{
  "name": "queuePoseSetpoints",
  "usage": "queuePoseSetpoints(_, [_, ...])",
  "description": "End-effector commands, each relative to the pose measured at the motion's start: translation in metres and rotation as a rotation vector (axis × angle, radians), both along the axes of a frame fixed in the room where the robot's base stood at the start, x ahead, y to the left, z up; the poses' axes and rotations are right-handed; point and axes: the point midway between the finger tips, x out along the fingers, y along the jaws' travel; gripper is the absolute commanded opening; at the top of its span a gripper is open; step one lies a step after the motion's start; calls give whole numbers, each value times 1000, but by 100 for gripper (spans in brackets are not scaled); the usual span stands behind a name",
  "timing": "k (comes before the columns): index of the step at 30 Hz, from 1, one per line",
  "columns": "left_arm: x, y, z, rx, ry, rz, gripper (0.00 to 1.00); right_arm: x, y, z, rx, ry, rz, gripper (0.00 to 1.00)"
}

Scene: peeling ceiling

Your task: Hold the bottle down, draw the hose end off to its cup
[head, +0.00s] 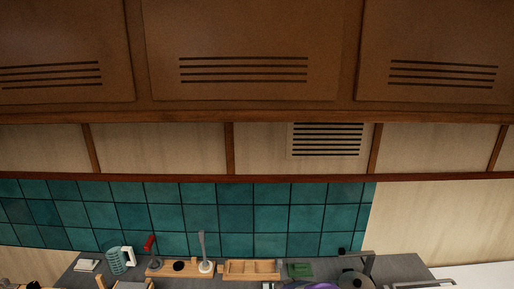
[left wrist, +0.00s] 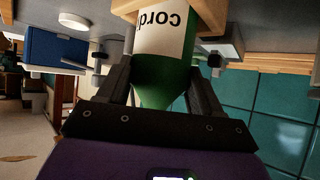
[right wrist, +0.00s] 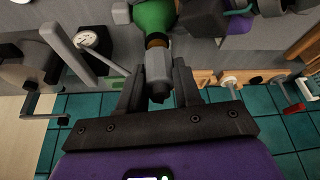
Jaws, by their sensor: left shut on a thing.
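The green bottle (left wrist: 160,70) with a white label shows in the left wrist view, its base end at a light wooden piece (left wrist: 213,14). My left gripper (left wrist: 162,80) is shut on it. In the right wrist view the bottle's green shoulder (right wrist: 153,16) narrows to a brown ring and a grey faceted end piece (right wrist: 158,66), which seems to be the hose end. My right gripper (right wrist: 158,90) has its fingers on either side of this grey piece; whether they press on it is unclear. The hose's run is hidden. I cannot tell which thing is its cup.
A grey post (right wrist: 66,52) and white dial (right wrist: 88,38) stand near my right gripper.

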Motion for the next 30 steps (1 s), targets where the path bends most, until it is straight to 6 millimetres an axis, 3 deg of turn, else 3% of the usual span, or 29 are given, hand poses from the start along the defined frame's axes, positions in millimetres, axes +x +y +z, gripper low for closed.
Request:
queuePoseSetpoints(1, [-5,2,-7,10,17,-2,11,0,0,0,1,0,0,20])
queuePoseSetpoints(5, [-5,2,-7,10,17,-2,11,0,1,0,0,1,1,0])
queuePoseSetpoints(20, [-5,2,-7,9,18,-2,11,0,1,11,1,0,2,0])
queuePoseSetpoints(30, [-5,2,-7,9,18,-3,11,0,1,43,1,-2,0,0])
